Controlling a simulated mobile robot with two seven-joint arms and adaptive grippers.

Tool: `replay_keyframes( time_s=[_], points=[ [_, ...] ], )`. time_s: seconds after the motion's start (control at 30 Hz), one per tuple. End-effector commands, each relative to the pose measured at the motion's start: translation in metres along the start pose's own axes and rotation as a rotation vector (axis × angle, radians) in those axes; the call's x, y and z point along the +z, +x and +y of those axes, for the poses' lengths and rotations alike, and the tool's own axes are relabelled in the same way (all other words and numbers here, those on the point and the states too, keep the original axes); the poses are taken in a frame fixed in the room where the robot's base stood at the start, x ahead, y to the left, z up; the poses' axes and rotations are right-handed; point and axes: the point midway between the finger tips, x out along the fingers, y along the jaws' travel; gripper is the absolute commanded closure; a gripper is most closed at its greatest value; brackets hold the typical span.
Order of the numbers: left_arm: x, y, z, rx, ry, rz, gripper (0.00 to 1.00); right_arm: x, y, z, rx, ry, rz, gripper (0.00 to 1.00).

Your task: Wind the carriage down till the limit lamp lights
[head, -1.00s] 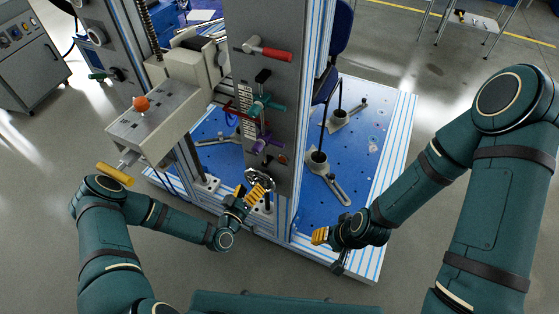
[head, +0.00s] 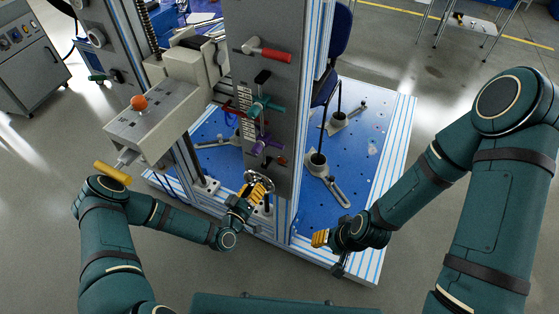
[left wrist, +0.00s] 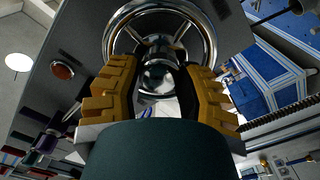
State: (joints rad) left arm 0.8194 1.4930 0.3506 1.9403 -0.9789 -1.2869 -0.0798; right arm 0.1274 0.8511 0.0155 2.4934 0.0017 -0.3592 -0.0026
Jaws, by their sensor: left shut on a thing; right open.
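The chrome handwheel (head: 257,179) sits low on the grey panel of the column; it also fills the upper middle of the left wrist view (left wrist: 207,30). My left gripper (head: 259,193) is shut on the handwheel, its yellow fingers on both sides of the hub area; the exact contact is partly hidden. A dull red-brown round lamp (left wrist: 62,70) is on the panel beside the wheel and looks unlit. The pale carriage (head: 187,72) is beside the screw, with a grey box and orange knob in front. My right gripper (head: 320,238) is open and empty, apart from the rig.
Red (head: 268,52), teal (head: 265,105) and purple (head: 267,144) handles stick out of the panel above the wheel. A yellow handle (head: 112,172) juts out near my left arm.

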Motion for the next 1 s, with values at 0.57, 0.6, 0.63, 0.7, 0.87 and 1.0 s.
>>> replay_keyframes(
  time_s=[0.57,0.6,0.63,0.7,0.87,1.0],
  points=[
    [-0.0014,0.0073,0.0013,0.007,-0.535,0.001,0.97,0.0000,0.0000,-0.0001,0.000,0.000,0.000,0.57],
    [-0.0013,0.0075,0.0016,0.008,-0.544,0.000,0.97,0.0000,0.0000,-0.0001,0.000,0.000,0.000,0.57],
    [-0.0012,0.0075,0.0018,0.008,-0.546,0.000,0.97,0.0000,0.0000,-0.0001,0.000,0.000,0.000,0.57],
    [-0.0010,0.0076,0.0023,0.009,-0.546,-0.001,0.97,0.0000,0.0001,0.0000,0.000,0.000,0.000,0.57],
    [-0.0006,0.0074,0.0028,0.010,-0.556,-0.001,0.98,0.0001,0.0001,0.0000,0.000,0.000,0.000,0.57],
    [0.0002,0.0069,0.0026,0.009,-0.689,-0.001,0.98,0.0000,0.0001,0.0000,0.000,0.000,0.000,0.57]
  ],
)
